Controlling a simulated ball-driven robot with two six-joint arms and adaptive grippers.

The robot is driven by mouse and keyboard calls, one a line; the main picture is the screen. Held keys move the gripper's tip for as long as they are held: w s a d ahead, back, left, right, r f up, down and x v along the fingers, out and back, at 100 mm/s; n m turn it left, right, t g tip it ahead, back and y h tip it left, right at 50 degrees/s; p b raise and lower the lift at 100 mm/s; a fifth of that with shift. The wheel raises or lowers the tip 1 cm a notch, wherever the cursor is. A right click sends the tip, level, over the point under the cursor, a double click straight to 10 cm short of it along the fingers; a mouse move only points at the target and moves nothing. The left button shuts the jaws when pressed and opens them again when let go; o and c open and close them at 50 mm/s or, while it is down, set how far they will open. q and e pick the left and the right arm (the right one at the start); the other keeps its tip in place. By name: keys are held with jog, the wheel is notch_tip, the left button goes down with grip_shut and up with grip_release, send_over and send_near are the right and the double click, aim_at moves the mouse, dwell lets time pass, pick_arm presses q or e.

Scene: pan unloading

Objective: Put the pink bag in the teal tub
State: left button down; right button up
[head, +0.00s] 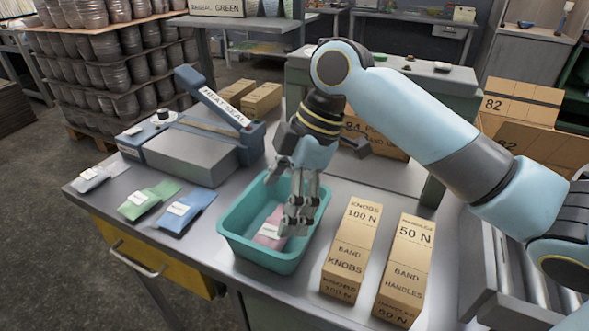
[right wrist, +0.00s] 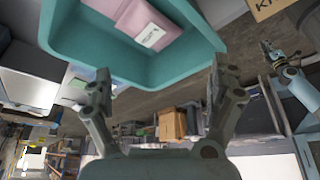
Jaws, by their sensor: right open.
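The pink bag (head: 270,226) with a white label lies inside the teal tub (head: 246,252), on its floor. It also shows in the tub in the right wrist view (right wrist: 133,17). My right gripper (head: 296,228) is open and points down over the tub, its fingers partly in front of the bag. In the right wrist view, both fingers are apart with nothing between them, and the bag is clear of them. My left gripper is outside the head view; a small arm end (right wrist: 270,50) at the right of the right wrist view looks like it, its jaws too small to judge.
A green bag (head: 146,200), a blue bag (head: 187,210) and a grey-white bag (head: 97,177) lie left of the tub. A heat sealer (head: 190,155) stands behind them. Knobs (head: 350,250) and handles (head: 405,270) cartons stand close to the tub's right.

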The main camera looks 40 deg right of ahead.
jog(key=v, duration=1.2)
jog(key=shift+r, duration=0.2)
jog(key=shift+a, duration=0.1)
